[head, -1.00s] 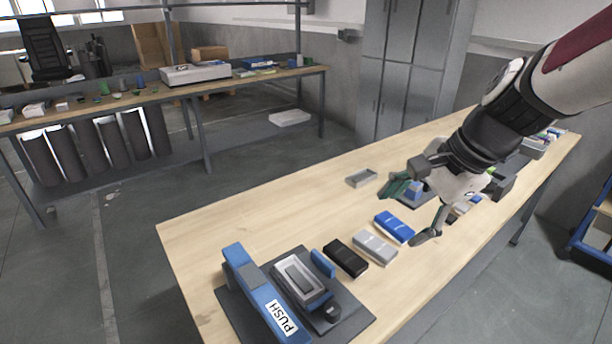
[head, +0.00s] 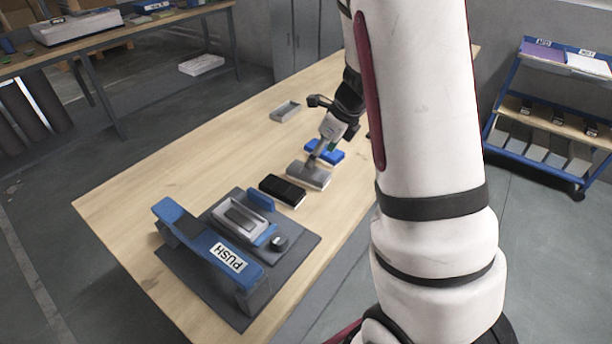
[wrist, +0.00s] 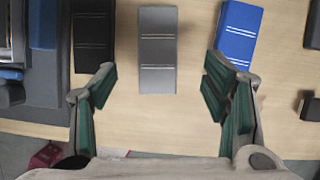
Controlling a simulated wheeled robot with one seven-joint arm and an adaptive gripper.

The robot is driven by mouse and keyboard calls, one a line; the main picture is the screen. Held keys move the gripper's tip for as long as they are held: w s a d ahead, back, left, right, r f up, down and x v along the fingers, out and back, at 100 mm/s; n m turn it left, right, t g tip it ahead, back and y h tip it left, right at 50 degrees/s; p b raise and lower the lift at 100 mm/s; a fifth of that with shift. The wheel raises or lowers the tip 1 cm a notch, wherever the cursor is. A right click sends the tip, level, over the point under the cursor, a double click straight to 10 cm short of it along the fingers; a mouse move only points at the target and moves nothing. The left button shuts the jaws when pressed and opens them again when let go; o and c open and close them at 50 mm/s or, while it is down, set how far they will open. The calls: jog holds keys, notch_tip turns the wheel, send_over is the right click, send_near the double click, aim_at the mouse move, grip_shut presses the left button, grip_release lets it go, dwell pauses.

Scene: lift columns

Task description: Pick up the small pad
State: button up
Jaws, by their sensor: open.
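Three flat blocks lie in a row on the wooden table: a black one (head: 283,191), a grey one (head: 309,176) and a blue one (head: 336,156). I cannot tell from the pictures which of them, if any, is the small pad. In the wrist view the grey block (wrist: 158,50) lies ahead of my gripper (wrist: 160,90), centred between its spread green-padded fingers. The black block (wrist: 93,35) is beyond the left finger and the blue block (wrist: 238,34) beyond the right. My gripper is open and empty. In the head view my gripper (head: 318,157) is above the grey block, partly covering it.
A dark base plate (head: 300,252) carries a blue lever (head: 190,228) marked PUSH and a grey tray-like holder (head: 240,219), left of the blocks. A small grey open box (head: 285,111) stands farther back. My arm hides the table's right part.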

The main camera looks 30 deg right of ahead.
aim_at(309, 172)
jog(key=shift+b+x, duration=0.4)
jog(key=shift+x, duration=3.7)
jog(key=shift+s+f+b, duration=0.1)
jog(key=shift+f+b, duration=0.15)
jog(key=shift+b, duration=0.05)
jog(key=shift+s+a, duration=0.1)
jog(key=shift+a, duration=0.05)
jog(key=c, duration=1.3)
